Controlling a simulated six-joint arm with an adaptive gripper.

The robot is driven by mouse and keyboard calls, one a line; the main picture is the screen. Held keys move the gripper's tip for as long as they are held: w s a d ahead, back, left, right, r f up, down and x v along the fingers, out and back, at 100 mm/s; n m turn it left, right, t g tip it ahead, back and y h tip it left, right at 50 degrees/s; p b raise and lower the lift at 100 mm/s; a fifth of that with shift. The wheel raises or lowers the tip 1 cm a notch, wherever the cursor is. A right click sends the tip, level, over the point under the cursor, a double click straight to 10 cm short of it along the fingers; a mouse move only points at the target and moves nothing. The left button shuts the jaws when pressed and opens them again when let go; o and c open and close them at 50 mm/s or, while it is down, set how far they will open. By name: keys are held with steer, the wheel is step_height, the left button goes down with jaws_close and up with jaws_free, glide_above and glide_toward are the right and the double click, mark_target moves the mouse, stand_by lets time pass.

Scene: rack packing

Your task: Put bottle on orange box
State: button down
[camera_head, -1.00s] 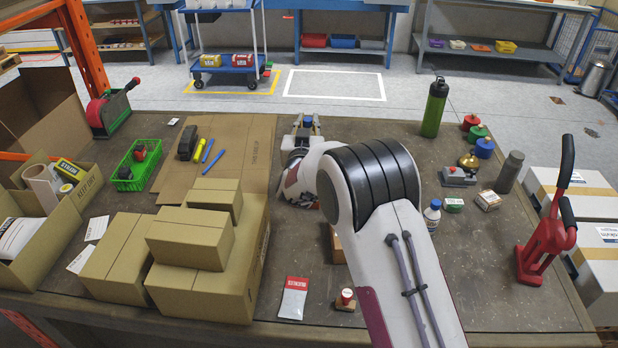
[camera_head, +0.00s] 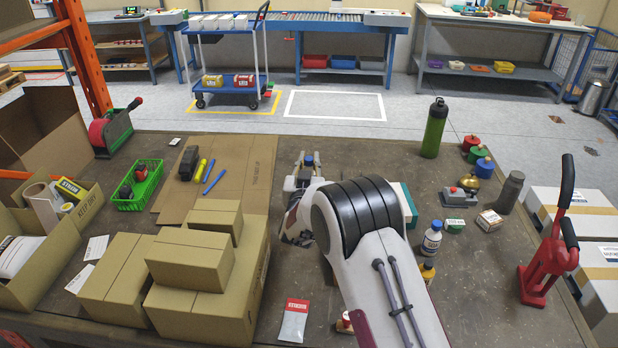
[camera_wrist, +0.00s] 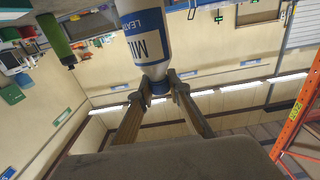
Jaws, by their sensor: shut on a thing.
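My gripper (camera_head: 308,163) is over the middle of the table, by the right edge of the flat cardboard. In the wrist view its fingers (camera_wrist: 157,88) are shut on the blue cap of a white bottle (camera_wrist: 141,25) with a blue label. The wrist picture is upside down, so the bottle hangs upright, cap up. In the head view only its blue cap (camera_head: 309,159) shows, between the fingers; the body is hidden. An orange item (camera_head: 480,68) lies on the back right lower shelf; I cannot tell if it is the orange box.
Stacked cardboard boxes (camera_head: 190,262) stand left of my arm. A green crate (camera_head: 137,186) is farther left. Another white bottle (camera_head: 432,240), a yellow bottle (camera_head: 428,271) and a green flask (camera_head: 434,128) stand to the right. The red tool (camera_head: 548,262) stands at the right edge.

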steer(key=shift+f, duration=0.75)
steer(key=shift+f, duration=0.15)
steer(key=shift+f, duration=1.75)
steer(key=shift+f, duration=0.15)
steer(key=c, duration=1.9)
jaws_free()
steer(key=shift+r, duration=0.2)
steer(key=s, duration=1.2)
